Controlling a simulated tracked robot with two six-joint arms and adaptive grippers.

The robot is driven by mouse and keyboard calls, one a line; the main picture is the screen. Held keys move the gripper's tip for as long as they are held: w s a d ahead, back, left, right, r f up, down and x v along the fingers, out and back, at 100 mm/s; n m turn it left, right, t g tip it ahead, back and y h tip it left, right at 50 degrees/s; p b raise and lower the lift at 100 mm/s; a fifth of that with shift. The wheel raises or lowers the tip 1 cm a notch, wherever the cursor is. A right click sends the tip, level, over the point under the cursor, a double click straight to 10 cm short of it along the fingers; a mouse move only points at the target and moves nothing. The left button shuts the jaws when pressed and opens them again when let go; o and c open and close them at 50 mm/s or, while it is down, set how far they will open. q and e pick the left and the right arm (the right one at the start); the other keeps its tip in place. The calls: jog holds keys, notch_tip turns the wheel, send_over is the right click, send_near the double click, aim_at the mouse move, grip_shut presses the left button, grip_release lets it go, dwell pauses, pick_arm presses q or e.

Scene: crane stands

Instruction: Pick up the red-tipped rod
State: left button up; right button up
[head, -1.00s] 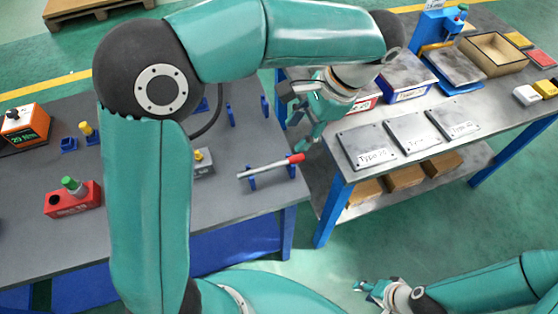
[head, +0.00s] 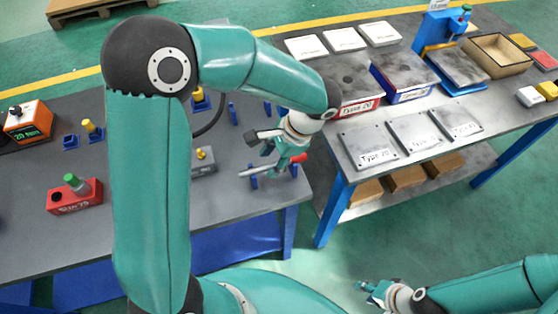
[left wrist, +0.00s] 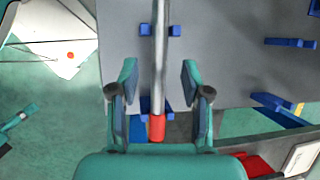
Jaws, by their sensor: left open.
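The red-tipped rod (left wrist: 159,70) is a thin grey rod with a red end, resting across two blue holders on the grey table. In the head view the rod (head: 258,171) lies near the table's right edge, with its red tip towards the right. My left gripper (head: 272,158) is over the rod and hides part of it. In the left wrist view my left gripper (left wrist: 158,88) is open, with one finger on each side of the rod near the red end, apart from it. My right gripper (head: 374,291) is low at the bottom right, away from the tables; its jaw state is unclear.
A second table to the right carries metal plates (head: 366,147) and boxes marked by type (head: 352,108). A gap separates the two tables. Left of the rod stand a grey block (head: 203,160) and a red block (head: 75,197). Empty blue holders (left wrist: 290,43) stand beside the rod.

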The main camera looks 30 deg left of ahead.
pick_arm(q)
jog(key=shift+x, duration=0.9)
jog(key=shift+c, duration=0.4)
grip_shut()
jog(key=shift+r, duration=0.1)
